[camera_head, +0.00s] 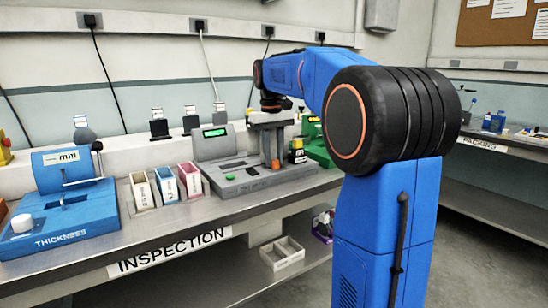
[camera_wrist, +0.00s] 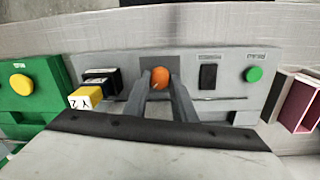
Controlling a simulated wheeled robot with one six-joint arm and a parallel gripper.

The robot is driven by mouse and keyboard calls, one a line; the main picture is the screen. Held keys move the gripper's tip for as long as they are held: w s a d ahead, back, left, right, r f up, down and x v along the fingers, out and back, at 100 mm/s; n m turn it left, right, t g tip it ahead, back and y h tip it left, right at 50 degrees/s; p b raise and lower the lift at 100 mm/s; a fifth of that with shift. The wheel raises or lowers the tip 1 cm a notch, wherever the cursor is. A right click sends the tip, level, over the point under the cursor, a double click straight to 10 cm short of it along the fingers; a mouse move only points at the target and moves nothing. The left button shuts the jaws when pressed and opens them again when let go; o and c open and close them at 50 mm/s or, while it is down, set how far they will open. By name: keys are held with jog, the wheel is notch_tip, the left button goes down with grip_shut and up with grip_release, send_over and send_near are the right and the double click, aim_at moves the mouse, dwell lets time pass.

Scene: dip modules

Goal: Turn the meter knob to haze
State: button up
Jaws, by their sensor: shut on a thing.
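The grey meter (camera_head: 255,182) with a lit green screen stands on the inspection bench in the head view; its front panel shows in the wrist view (camera_wrist: 225,78). Its orange knob (camera_wrist: 160,77) sits on a dark square, between the two grey fingers of my gripper (camera_wrist: 160,88). My gripper (camera_head: 275,160) reaches down from above onto the meter's front right part, shut on the knob. The knob's orange also shows in the head view (camera_head: 275,165). The markings around the knob are too small to read, and I cannot tell which setting it points to.
A black-and-yellow block (camera_head: 297,152) stands right of the knob, close to the fingers. The green device (camera_head: 318,150) is beyond it. Small bins (camera_head: 189,180) and the blue thickness device (camera_head: 65,215) stand to the left. A green button (camera_wrist: 254,74) is on the meter's panel.

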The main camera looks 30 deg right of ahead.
dwell(0.4)
jog(key=o, duration=1)
jog(key=shift+o, duration=0.2)
jog(key=shift+r, duration=0.1)
notch_tip(320, 180, up, 17)
jog(key=shift+a, duration=0.45)
jog(key=shift+r, duration=0.1)
